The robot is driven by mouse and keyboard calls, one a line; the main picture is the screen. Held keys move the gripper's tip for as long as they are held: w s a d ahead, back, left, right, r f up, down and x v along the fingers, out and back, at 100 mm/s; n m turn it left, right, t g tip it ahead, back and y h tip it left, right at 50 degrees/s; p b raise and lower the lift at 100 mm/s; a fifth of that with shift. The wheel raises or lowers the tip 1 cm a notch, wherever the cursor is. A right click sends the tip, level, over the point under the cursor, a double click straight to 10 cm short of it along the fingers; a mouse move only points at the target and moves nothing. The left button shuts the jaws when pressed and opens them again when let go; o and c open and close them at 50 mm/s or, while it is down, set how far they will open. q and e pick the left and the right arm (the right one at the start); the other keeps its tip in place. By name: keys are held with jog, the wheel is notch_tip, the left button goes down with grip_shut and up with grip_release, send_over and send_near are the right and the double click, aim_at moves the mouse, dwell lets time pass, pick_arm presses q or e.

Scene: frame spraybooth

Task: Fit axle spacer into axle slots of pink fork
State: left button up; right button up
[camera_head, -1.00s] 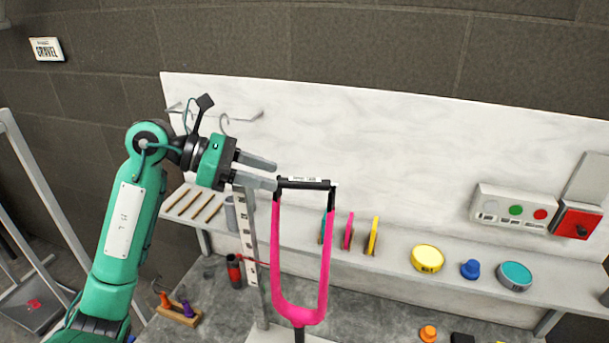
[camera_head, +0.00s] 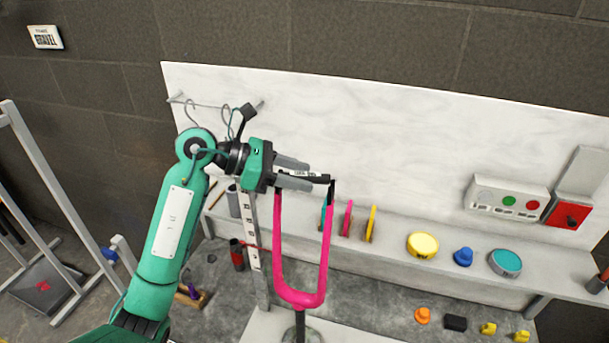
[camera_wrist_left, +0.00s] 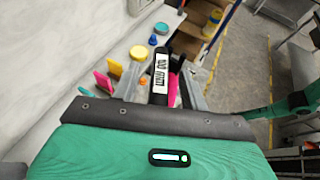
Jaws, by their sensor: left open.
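The pink fork (camera_head: 278,243) stands upright on a stand, its two prongs pointing up with dark tips. The axle spacer (camera_head: 318,177), a black bar with a white label, lies across the top of the prongs; I cannot tell whether it is fully down in the slots. My left gripper (camera_head: 300,174) reaches in from the left, its open fingers on either side of the spacer's left part. In the left wrist view the spacer (camera_wrist_left: 160,76) lies between the two spread fingers, and a gap shows beside it. My right gripper is not in view.
A shelf (camera_head: 390,243) behind the fork holds colored discs, a yellow tin (camera_head: 422,245), a blue knob (camera_head: 463,257) and a teal tin (camera_head: 505,263). A control box (camera_head: 507,197) is at right. A graduated upright (camera_head: 249,225) stands just left of the fork.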

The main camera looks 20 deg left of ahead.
pick_arm(q)
grip_shut()
jog(key=shift+r, duration=0.1)
